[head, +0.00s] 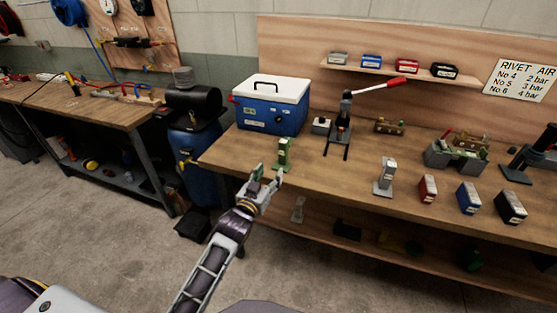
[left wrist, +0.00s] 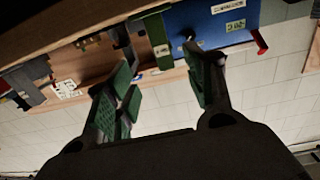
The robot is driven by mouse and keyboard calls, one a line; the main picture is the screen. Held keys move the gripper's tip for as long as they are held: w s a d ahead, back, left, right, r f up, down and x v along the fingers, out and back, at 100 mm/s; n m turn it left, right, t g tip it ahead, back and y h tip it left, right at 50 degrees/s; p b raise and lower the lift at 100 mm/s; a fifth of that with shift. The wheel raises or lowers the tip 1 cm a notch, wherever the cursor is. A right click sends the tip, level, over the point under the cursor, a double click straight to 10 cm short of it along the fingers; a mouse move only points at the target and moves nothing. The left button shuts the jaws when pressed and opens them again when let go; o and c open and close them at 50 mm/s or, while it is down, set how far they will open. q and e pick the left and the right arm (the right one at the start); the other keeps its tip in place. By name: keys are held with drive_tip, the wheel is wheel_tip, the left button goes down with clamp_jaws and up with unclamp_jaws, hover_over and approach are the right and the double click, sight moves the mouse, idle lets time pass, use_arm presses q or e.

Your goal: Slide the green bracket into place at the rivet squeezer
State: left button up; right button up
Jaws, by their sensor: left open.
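The green bracket (head: 284,154) stands upright on the wooden bench near its front edge, in front of the blue cooler box. It also shows in the left wrist view (left wrist: 157,40), beyond the fingers. My left gripper (head: 264,186) is open and empty, at the bench's front edge, just short of the bracket and to its left. In the left wrist view its fingers (left wrist: 168,82) are spread with nothing between them. The rivet squeezer (head: 342,121), with a red-handled lever, stands right of the bracket, two dark rails reaching forward from its base. My right gripper is not in view.
A blue cooler box (head: 270,112) with a white lid stands behind the bracket. A grey bracket (head: 386,176), red (head: 427,188), blue (head: 468,197) and black blocks stand along the right front. Bare bench lies between green bracket and squeezer.

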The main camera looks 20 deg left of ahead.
use_arm(q)
approach(282, 154)
drive_tip(key=shift+w, duration=0.9)
drive_tip(key=shift+w+d+r, duration=0.1)
drive_tip(key=shift+w+d, duration=0.1)
drive_tip(key=shift+w, duration=1.8)
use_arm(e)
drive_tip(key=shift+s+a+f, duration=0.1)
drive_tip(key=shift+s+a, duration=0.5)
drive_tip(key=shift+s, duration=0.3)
use_arm(q)
drive_tip(key=shift+w, duration=0.15)
